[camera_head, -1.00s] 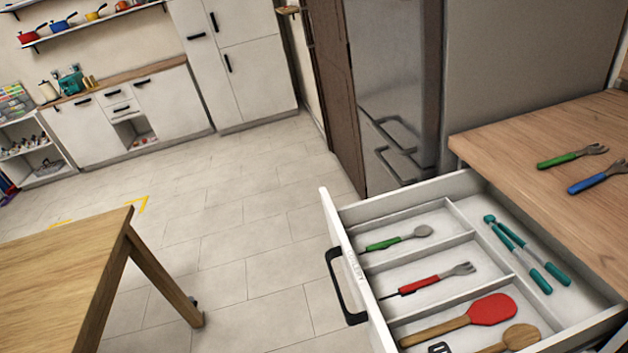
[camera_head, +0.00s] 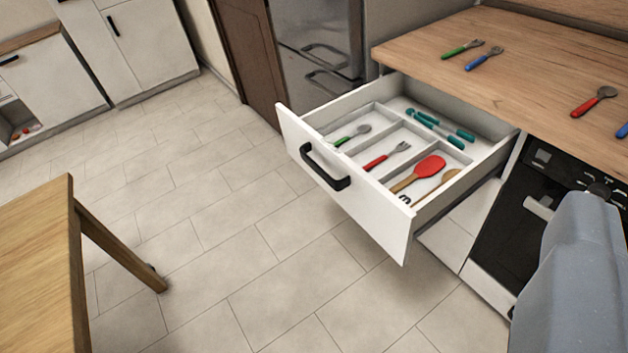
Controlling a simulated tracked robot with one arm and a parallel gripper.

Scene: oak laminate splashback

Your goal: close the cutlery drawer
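The cutlery drawer (camera_head: 342,195) is a white drawer pulled well out from under the wooden worktop, with a black bar handle (camera_head: 322,170) on its front. Inside are a green-handled spoon (camera_head: 352,134), a red-handled fork (camera_head: 387,155), a red spatula (camera_head: 420,172), a wooden spoon (camera_head: 440,187) and teal tongs (camera_head: 440,128), split among compartments. A grey-blue part of my own body fills the lower right corner, apart from the drawer front in the picture. My gripper's fingers are not in view.
The worktop (camera_head: 520,60) above holds several forks and spoons, including a red-handled spoon (camera_head: 593,101). A black oven (camera_head: 528,215) is right of the drawer. A wooden table (camera_head: 35,260) stands at left. Tiled floor (camera_head: 225,235) in front of the drawer is clear.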

